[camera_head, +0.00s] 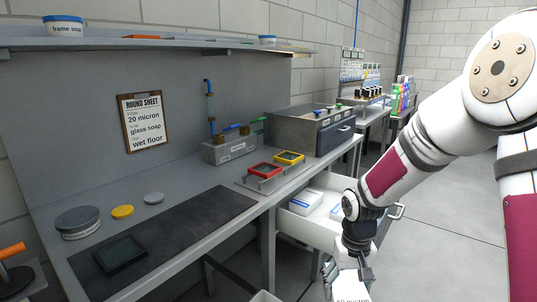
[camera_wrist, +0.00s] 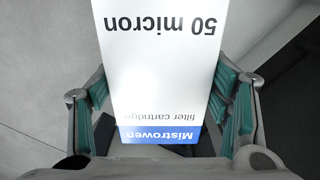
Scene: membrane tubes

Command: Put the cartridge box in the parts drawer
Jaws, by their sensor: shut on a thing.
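The cartridge box (camera_wrist: 160,70) is white with a blue end band and reads "50 micron", "filter cartridge" and "Mistrowen", upside down in the wrist view. My gripper (camera_wrist: 165,115) has its green-padded fingers on both sides of the box and is shut on it. In the head view the box (camera_head: 352,287) shows at the bottom edge, partly cut off, under my gripper (camera_head: 350,268). The parts drawer (camera_head: 292,222) is pulled out under the bench, behind and left of my gripper. White boxes with blue bands (camera_head: 306,202) lie inside it. My arm hides part of the drawer.
The bench (camera_head: 215,238) bears a dark mat (camera_head: 175,235), a round grey tin (camera_head: 78,222), red and yellow frames (camera_head: 264,170) and a metal case (camera_head: 308,130). A shelf (camera_head: 150,44) runs above. Open floor (camera_head: 450,235) lies to the right.

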